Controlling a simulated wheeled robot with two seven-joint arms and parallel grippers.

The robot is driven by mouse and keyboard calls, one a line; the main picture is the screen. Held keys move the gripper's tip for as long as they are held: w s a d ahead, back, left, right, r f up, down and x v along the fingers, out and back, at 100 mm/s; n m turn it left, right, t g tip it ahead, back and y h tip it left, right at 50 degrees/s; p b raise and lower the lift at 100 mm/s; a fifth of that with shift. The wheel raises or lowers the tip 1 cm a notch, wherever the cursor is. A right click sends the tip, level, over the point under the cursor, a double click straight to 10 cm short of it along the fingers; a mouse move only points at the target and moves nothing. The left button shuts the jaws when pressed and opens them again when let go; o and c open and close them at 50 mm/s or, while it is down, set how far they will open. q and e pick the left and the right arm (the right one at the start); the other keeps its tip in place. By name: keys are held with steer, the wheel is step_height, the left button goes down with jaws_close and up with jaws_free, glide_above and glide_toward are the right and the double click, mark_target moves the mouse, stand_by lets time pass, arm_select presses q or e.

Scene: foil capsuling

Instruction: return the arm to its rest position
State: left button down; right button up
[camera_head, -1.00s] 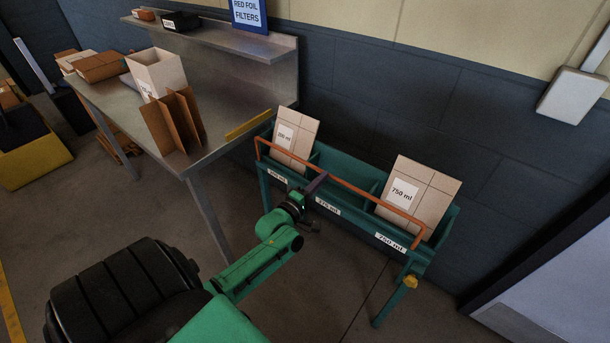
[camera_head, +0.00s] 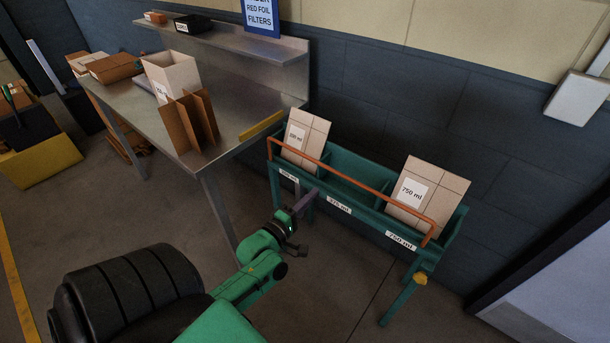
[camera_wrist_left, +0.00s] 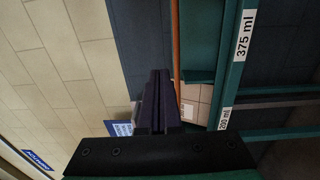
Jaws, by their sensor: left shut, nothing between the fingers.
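My left arm is green and comes in from the lower left of the head view. Its gripper (camera_head: 306,203) is just in front of the green rack (camera_head: 365,207), below the orange rail and near the 375 ml label. In the left wrist view the dark fingers (camera_wrist_left: 158,102) lie together, with nothing between them. Whether they touch the rack I cannot tell. My right gripper is in neither view.
The rack holds flat cartons in its left bay (camera_head: 306,138) and its 750 ml bay (camera_head: 428,190); the middle bay looks empty. A steel table (camera_head: 225,120) with a white box (camera_head: 172,72) and cardboard dividers (camera_head: 190,124) stands left. Floor is clear between.

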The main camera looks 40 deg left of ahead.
arm_select(q)
steer(key=s+d+f+m+g, duration=0.1)
steer(key=s+f+m+g, duration=0.25)
steer(key=f, duration=0.65)
steer(key=s+d+f+m+g, duration=0.1)
steer(key=s+f+m+g, duration=0.15)
steer(key=s+f, duration=0.45)
steer(key=s+f+m+g, duration=0.3)
steer(key=f+m, duration=0.1)
steer(key=f, duration=0.8)
steer(key=s+d+f+m+g, duration=0.2)
steer(key=s+f+m+g, duration=0.2)
steer(key=s+f, duration=0.3)
steer(key=s+d+f+m+g, duration=0.2)
steer(key=s+f+m+g, duration=0.2)
steer(key=s, duration=1.1)
step_height(320, 180, down, 3)
steer(key=m, duration=0.2)
steer(key=shift+d+m, duration=0.2)
steer(key=shift+m, duration=0.2)
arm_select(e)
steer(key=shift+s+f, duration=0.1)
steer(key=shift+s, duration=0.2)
